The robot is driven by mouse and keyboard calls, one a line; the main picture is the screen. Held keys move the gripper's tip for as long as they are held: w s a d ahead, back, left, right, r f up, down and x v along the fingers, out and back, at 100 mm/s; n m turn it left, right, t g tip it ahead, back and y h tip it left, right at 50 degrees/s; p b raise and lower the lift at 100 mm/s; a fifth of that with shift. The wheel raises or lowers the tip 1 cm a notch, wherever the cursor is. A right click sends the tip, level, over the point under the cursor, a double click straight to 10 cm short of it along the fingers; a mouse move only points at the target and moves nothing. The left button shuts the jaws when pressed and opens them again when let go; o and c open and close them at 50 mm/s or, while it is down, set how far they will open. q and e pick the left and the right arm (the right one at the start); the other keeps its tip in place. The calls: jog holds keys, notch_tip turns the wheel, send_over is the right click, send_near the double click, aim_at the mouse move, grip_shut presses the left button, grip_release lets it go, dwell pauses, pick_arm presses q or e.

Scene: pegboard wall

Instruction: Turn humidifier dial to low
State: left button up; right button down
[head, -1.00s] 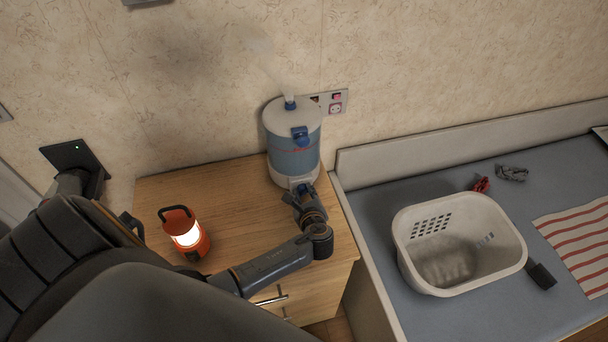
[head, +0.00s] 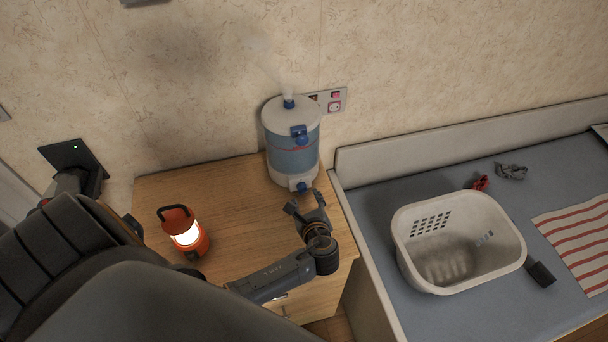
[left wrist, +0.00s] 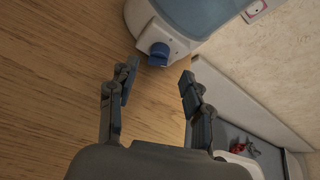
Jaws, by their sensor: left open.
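The humidifier (head: 292,150) stands upright at the back right of the wooden cabinet, with mist rising from its blue nozzle. Its blue dial (head: 303,187) sits low on the white front base. In the left wrist view the dial (left wrist: 159,52) shows beyond the fingertips, its grip bar lying roughly level in the picture. My left gripper (head: 305,205) is open and empty, in front of the dial and apart from it. In the left wrist view the two fingers (left wrist: 157,82) are spread, with bare wood between them. My right gripper is not in view.
A lit orange lantern (head: 185,236) stands on the cabinet (head: 235,200), left of my left forearm. A white basket (head: 460,245) rests on the grey surface at right, near a striped cloth (head: 578,238). A wall socket (head: 335,103) is behind the humidifier.

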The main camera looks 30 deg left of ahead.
pick_arm(q)
jog(key=v, duration=0.7)
dwell(0.4)
